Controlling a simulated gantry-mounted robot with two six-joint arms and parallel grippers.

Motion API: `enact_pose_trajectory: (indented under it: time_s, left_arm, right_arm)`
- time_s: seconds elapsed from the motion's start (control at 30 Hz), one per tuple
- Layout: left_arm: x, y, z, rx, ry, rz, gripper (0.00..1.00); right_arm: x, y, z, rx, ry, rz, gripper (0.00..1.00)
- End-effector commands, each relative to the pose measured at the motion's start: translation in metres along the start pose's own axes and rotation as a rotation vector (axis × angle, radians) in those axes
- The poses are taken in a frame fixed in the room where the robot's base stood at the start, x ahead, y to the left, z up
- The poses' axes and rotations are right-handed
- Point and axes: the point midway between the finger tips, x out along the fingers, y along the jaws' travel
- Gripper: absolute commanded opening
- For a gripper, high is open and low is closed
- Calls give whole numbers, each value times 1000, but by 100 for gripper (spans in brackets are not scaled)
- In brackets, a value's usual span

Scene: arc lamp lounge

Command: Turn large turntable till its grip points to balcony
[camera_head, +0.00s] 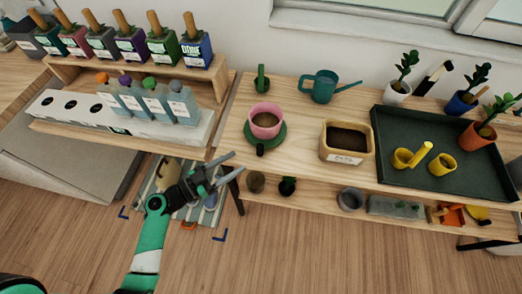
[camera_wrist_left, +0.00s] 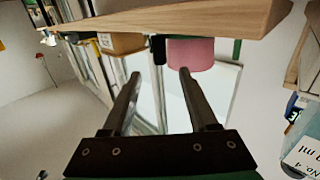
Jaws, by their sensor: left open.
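The large turntable appears to be the green disc (camera_head: 279,139) on the wooden table, with a pink pot (camera_head: 265,119) of soil standing on it. Its dark grip (camera_head: 261,149) sticks out at the front, towards the bottom of the picture. My left gripper (camera_head: 235,164) is open and empty, in front of the table edge, left of and a little below the grip, not touching it. In the left wrist view the pink pot (camera_wrist_left: 190,52) shows beyond the open fingers, past the table edge. I cannot tell which side is the balcony. My right gripper is not in view.
A tan soil planter (camera_head: 347,142) stands right of the disc, with a teal watering can (camera_head: 321,88) and small green cactus-like item (camera_head: 261,79) behind. A bottle rack (camera_head: 120,130) stands left. A lower shelf holds pots.

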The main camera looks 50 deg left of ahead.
Motion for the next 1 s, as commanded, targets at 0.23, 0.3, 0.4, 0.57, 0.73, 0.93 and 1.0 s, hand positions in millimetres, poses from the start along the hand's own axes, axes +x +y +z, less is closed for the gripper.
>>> enact_pose_trajectory:
  time_s: [0.23, 0.3, 0.4, 0.57, 0.73, 0.93, 1.0]
  left_arm:
    - [43, 2, -2, 2, 9, 7, 59]
    - [60, 1, -2, 2, 9, 4, 59]
    - [79, 1, -2, 2, 9, 3, 59]
    - [98, 0, -2, 0, 8, 1, 59]
    - [102, 0, -2, 0, 7, -1, 59]
    - [102, 0, -2, 0, 7, -1, 50]
    - [102, 0, -2, 1, 7, -1, 38]
  right_arm:
    - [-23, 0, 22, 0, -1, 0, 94]
    - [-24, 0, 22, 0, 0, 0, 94]
    - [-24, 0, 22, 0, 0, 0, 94]
    - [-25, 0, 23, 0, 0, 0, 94]
    - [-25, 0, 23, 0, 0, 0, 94]
    - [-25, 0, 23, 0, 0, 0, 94]
    - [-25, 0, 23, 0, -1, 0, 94]
